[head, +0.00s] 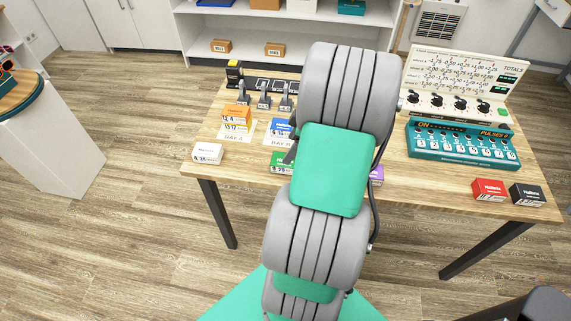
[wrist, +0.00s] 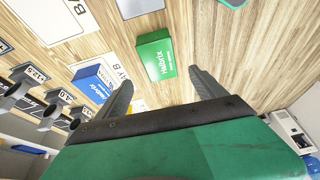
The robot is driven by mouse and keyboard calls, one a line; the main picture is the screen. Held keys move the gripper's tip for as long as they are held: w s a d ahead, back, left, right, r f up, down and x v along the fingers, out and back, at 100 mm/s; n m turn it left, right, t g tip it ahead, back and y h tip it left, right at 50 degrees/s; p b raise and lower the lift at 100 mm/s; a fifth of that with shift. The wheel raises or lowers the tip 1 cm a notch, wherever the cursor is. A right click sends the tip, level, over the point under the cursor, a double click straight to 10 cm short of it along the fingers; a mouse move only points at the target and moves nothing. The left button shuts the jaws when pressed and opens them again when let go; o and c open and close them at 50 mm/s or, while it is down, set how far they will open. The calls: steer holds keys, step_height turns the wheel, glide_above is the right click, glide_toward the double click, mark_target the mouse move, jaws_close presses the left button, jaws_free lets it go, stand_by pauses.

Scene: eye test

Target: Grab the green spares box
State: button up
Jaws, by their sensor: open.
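The green box (wrist: 155,58), labelled Halbrix, lies on the wooden table in the wrist view. In the head view the green box (head: 281,163) is partly hidden by my arm. My gripper (wrist: 160,79) is open and empty, its two dark fingers spread apart. The green box stands just beyond the fingertips, roughly in line with the gap between them. It appears apart from both fingers. Most of my gripper is hidden behind my arm in the head view.
A blue box (wrist: 93,82) on the bay B card is beside my left finger. An orange box (head: 236,115), white box (head: 208,153) and partly hidden purple box (head: 377,175) share the table (head: 420,178). Right are a teal console (head: 460,146), red box (head: 489,189) and black box (head: 527,195).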

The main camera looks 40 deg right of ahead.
steer(key=x, duration=0.2)
steer(key=p+x, duration=0.1)
steer(key=x, duration=0.1)
steer(key=s+x, duration=0.1)
steer(key=x, duration=0.2)
steer(key=shift+w+d+f, duration=0.1)
steer(key=shift+d+f, duration=0.15)
steer(key=shift+f, duration=0.05)
steer(key=shift+w+f, duration=0.15)
steer(key=shift+f, duration=0.25)
steer(key=shift+c, duration=0.4)
steer(key=c, duration=1.5)
steer(key=shift+o, duration=0.2)
steer(key=shift+r, duration=0.15)
